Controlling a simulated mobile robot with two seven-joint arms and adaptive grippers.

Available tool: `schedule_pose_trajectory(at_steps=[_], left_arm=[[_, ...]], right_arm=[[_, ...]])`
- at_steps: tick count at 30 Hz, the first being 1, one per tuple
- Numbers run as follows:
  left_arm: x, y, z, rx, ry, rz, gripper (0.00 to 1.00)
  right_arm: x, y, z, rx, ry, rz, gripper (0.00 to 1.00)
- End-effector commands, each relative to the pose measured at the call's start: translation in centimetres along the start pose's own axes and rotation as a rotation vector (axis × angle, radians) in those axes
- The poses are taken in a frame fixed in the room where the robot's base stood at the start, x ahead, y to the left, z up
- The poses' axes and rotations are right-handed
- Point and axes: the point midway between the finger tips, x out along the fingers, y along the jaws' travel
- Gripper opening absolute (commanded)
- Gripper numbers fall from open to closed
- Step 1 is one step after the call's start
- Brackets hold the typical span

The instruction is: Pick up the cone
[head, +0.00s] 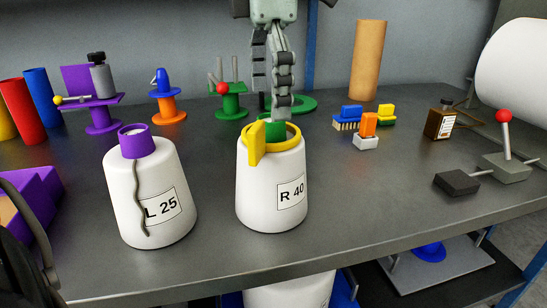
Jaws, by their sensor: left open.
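A white yarn cone labelled "R 40" (271,200) stands upright near the table's front edge, with a yellow collar and tab (257,145) and a green core (275,130) at its top. A second white cone labelled "L 25" (150,195) stands to its left, with a purple top (135,142) and a dark strand hanging down its front. My left gripper (270,103) points down from the top of the picture, open and empty. Its fingers overlap the R 40 cone's top in the picture; I cannot tell whether they touch. My right gripper is not in view.
Purple (103,118), orange-blue (167,105) and green (231,100) stands line the back. The tabletop (350,190) right of R 40 is clear.

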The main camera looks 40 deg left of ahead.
Motion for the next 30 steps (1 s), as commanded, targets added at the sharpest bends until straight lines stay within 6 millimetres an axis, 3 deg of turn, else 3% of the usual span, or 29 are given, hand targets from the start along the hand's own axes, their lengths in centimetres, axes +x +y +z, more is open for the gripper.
schedule_pose_trajectory(at_steps=[5,21,29,30], left_arm=[[0.8,0.0,0.0,0.000,0.000,-0.002,1.00],[7.5,-0.2,0.2,0.000,0.000,-0.001,1.00],[7.8,-0.1,0.2,-0.002,-0.002,0.001,1.00],[7.8,-0.1,0.2,-0.001,-0.002,0.001,0.96]], right_arm=[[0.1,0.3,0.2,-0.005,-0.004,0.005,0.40],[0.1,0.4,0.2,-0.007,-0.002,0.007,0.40],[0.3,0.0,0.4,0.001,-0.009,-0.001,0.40],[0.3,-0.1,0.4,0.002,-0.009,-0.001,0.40]])
